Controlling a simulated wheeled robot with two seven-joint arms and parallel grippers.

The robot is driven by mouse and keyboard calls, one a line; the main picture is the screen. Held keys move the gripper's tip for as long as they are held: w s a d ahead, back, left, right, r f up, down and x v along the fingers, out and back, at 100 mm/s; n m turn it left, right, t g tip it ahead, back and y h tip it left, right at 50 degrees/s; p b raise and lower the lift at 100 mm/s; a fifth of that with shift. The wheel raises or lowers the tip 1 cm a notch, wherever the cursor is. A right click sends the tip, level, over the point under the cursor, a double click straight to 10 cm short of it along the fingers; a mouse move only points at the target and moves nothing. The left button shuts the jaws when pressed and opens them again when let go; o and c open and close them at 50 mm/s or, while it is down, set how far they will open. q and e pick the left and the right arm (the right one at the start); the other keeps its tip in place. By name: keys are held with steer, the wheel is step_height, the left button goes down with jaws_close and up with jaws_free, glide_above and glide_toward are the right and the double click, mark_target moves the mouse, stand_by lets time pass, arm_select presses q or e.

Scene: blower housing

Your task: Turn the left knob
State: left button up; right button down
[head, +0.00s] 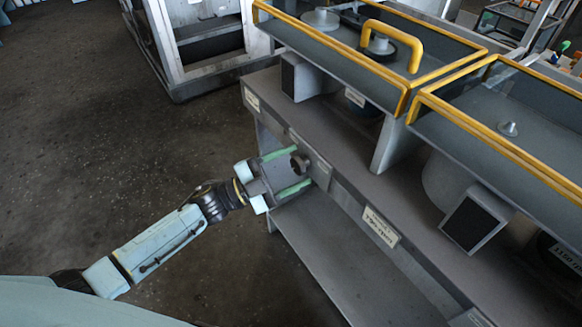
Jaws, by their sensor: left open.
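A dark round knob (300,163) sticks out from the front face of the grey bench, near the middle of the head view. My left gripper (302,167) is in front of this face, its two green-padded fingers spread apart. The knob shows between the fingertips, closer to the upper finger. I see a gap to the lower finger; I cannot tell whether either finger touches the knob. No second knob can be made out. My right gripper is not in view.
The grey bench (345,120) carries trays with yellow rails (500,140) and a yellow handle (416,50). Labels (380,227) sit along its front edge. A lower shelf (330,250) lies below the knob. A grey metal frame (205,65) stands behind. The floor at left is clear.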

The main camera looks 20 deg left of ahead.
arm_select(q)
steer(key=v, duration=1.3)
steer(key=shift+a, duration=0.2)
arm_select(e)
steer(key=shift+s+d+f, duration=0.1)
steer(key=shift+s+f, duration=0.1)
arm_select(q)
steer(key=shift+s, duration=0.1)
